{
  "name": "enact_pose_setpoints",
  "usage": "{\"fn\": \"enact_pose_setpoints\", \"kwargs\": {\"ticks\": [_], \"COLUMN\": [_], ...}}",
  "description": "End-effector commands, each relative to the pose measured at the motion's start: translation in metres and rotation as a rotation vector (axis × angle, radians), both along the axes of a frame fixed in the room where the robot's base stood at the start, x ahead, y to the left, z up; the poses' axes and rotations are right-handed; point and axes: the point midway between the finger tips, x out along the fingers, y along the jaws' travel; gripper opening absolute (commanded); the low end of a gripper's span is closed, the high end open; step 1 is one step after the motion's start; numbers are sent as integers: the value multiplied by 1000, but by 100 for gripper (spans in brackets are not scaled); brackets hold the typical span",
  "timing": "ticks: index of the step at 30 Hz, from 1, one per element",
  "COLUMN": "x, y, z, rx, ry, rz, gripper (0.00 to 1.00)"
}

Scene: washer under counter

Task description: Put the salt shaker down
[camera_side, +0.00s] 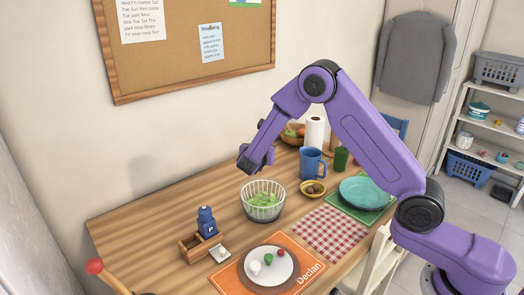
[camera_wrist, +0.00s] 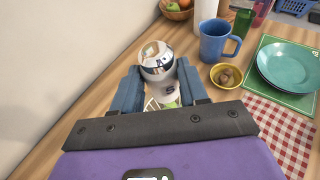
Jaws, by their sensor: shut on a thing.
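My gripper (camera_wrist: 158,88) is shut on the salt shaker (camera_wrist: 157,64), which has a shiny metal dome top and a pale body marked with a letter S. The shaker cannot be made out there. A wooden caddy (camera_side: 190,250) stands on the table at the left, with a blue shaker marked P (camera_side: 207,222) in it.
A small white square item (camera_side: 219,254) lies beside the caddy. An orange placemat with a plate (camera_side: 268,267) is at the front. A blue mug (camera_side: 312,163), a yellow bowl (camera_side: 313,188) and teal plates (camera_side: 366,193) stand to the right. Bare wood (camera_side: 140,225) shows at the left.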

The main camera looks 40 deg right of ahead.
Motion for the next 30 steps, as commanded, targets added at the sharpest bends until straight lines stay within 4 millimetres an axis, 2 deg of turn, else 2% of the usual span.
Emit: {"fn": "enact_pose_setpoints", "kwargs": {"ticks": [10,14,17,24,30], "x": [-1,-12,-31,-101,-148], "y": [1,13,32,78,97], "z": [-1,-11,-28,-66,-80], "rx": [-2,-9,-20,-37,-24], "ry": [1,6,12,7,4], "rz": [2,27,76,262,404], "gripper": [10,10,10,10,10]}}
